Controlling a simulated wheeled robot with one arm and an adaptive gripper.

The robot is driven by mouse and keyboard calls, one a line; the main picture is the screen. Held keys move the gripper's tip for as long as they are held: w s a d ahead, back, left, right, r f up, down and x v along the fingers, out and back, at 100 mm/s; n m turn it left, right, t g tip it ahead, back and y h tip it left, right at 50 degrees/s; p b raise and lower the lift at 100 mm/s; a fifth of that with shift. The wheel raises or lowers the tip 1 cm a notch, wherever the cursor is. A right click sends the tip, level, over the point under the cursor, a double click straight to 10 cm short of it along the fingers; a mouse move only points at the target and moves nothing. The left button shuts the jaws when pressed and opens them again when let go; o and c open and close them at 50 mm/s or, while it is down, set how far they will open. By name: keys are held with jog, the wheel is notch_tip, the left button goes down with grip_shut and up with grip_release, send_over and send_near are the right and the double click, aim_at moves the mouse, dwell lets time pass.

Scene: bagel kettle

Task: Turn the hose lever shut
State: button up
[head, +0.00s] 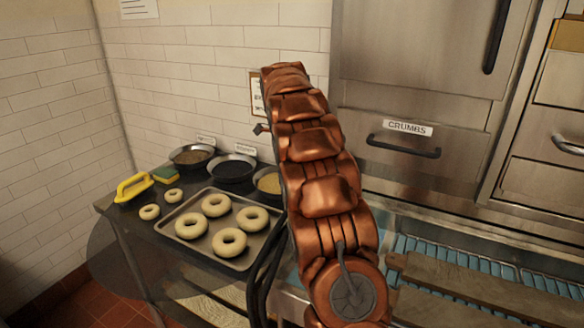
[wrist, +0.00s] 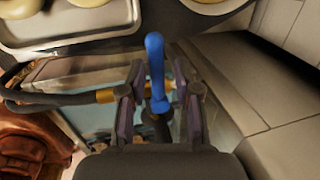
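In the wrist view, a blue lever (wrist: 155,62) stands lengthwise between the two fingers of my gripper (wrist: 160,85). The fingers are apart, with a visible gap on each side of the lever. A brass fitting (wrist: 105,95) joins the black hose (wrist: 50,99) to the left of the lever. The lever's base is dark and partly hidden by my gripper. In the head view my copper-coloured arm covers the lever and gripper; part of a black hose (head: 262,285) shows beside the arm.
A tray (head: 248,260) of bagels lies on the dark table with several bowls, a sponge (head: 166,175) and a yellow-handled tool (head: 133,187). The tray's edge (wrist: 60,40) is close to the lever. A drawer labelled CRUMBS (head: 450,165) and wooden boards (head: 480,285) are at right.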

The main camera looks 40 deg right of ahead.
jog(key=shift+o, duration=0.4)
jog(key=shift+s+f, duration=0.1)
jog(key=v, duration=0.7)
jog(key=shift+r, duration=0.3)
dwell(0.3)
